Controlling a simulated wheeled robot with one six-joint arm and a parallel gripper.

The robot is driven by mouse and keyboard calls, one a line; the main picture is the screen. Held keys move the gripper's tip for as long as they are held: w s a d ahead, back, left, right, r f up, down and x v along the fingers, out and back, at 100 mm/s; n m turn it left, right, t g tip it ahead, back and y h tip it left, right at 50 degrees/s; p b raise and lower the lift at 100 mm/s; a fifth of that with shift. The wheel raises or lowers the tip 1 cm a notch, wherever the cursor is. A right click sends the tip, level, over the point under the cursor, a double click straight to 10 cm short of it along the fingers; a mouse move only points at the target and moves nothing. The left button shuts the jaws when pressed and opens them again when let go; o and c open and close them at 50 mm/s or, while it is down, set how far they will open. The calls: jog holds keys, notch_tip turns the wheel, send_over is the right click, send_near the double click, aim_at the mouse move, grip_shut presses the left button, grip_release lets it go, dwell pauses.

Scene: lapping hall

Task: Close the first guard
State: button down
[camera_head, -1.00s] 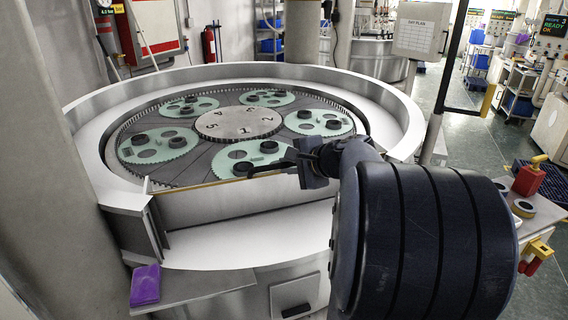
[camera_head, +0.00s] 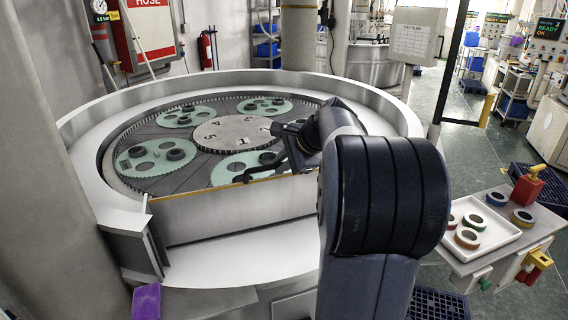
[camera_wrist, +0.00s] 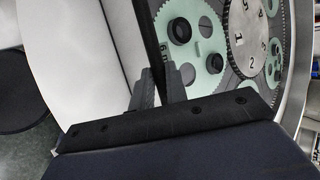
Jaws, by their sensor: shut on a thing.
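The guard (camera_head: 235,215) is a pale panel with a yellow top edge, standing upright across the front opening of the round lapping machine. My gripper (camera_head: 285,142) is at this edge, right of the panel's middle, partly hidden by my wrist. In the wrist view my gripper (camera_wrist: 158,88) has its two fingers close together around a dark bar (camera_wrist: 151,40), which looks like the guard's handle or edge. The exact contact is hard to see.
Inside the machine are green toothed carriers (camera_head: 145,158) and a numbered centre disc (camera_head: 232,134). A purple block (camera_head: 146,302) sits at the front left. A white tray (camera_head: 492,240) with several rings and a red padlock-like thing (camera_head: 527,188) are on the right-hand table.

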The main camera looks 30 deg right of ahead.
jog(key=shift+w+r, duration=0.45)
jog(key=shift+r, duration=0.05)
jog(key=c, duration=1.8)
grip_release()
jog(key=shift+o, duration=0.6)
jog(key=shift+w+f, duration=0.15)
jog(key=shift+w, duration=0.25)
jog(key=shift+o, duration=1.4)
jog(key=shift+w+d, duration=0.1)
jog(key=b+v, duration=0.2)
jog(key=v, duration=0.8)
jog(key=shift+s, duration=0.4)
